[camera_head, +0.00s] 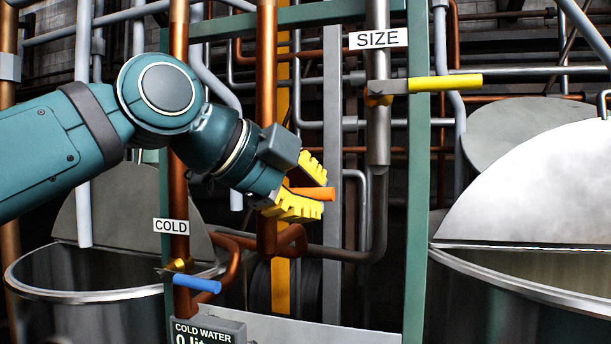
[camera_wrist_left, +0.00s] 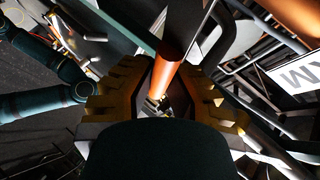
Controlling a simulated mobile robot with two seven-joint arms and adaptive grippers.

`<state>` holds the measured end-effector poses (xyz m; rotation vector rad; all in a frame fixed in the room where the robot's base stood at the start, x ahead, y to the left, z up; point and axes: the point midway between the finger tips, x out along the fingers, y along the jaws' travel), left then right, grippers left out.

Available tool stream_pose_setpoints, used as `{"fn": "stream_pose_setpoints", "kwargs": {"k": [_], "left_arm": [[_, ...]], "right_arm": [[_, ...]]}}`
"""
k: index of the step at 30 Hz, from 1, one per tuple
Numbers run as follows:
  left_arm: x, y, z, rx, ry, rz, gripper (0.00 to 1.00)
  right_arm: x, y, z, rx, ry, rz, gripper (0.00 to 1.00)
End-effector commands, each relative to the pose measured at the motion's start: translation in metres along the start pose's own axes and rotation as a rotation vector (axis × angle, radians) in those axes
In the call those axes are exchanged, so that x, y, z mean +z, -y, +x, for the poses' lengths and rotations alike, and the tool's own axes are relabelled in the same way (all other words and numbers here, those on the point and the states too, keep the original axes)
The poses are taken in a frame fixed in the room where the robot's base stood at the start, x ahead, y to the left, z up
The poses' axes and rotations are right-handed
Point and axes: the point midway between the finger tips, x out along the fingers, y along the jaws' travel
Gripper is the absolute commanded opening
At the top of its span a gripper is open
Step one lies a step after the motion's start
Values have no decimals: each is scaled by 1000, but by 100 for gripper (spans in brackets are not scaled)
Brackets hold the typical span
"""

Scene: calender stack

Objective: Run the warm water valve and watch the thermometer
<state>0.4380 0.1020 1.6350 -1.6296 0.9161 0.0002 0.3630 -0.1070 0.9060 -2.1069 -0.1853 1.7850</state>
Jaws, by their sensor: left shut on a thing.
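An orange valve handle (camera_head: 321,194) sticks out to the right between the yellow ribbed fingers of my left gripper (camera_head: 308,189). The gripper is shut on it, in front of the upright copper pipe (camera_head: 266,95). The valve body behind the handle is hidden by my gripper. In the left wrist view an orange bar (camera_wrist_left: 171,62) shows between the two fingers. Part of a white sign (camera_wrist_left: 298,72) with an "M" is at the right of that view. I cannot make out a thermometer. My right gripper does not show.
A blue handle (camera_head: 197,284) sits under the "COLD" sign (camera_head: 171,226). A yellow handle (camera_head: 445,83) is under the "SIZE" sign (camera_head: 378,39). Metal vats with half lids stand at left (camera_head: 85,295) and right (camera_head: 520,282). A green frame post (camera_head: 416,200) rises right of my gripper.

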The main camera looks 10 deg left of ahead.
Motion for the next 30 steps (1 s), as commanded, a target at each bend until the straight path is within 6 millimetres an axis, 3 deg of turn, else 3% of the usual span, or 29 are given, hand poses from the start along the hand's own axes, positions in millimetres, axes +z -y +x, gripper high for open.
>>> {"fn": "stream_pose_setpoints", "kwargs": {"k": [20,21,23,24,30], "left_arm": [[2,-6,5,37,41,51,0],[2,-6,5,38,41,51,20],[2,-6,5,38,41,51,41],[2,-6,4,37,41,51,47],[2,-5,4,33,40,50,47]], "right_arm": [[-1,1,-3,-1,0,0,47],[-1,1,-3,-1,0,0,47],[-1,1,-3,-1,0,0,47],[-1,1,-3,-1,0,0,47],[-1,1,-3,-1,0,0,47]]}}
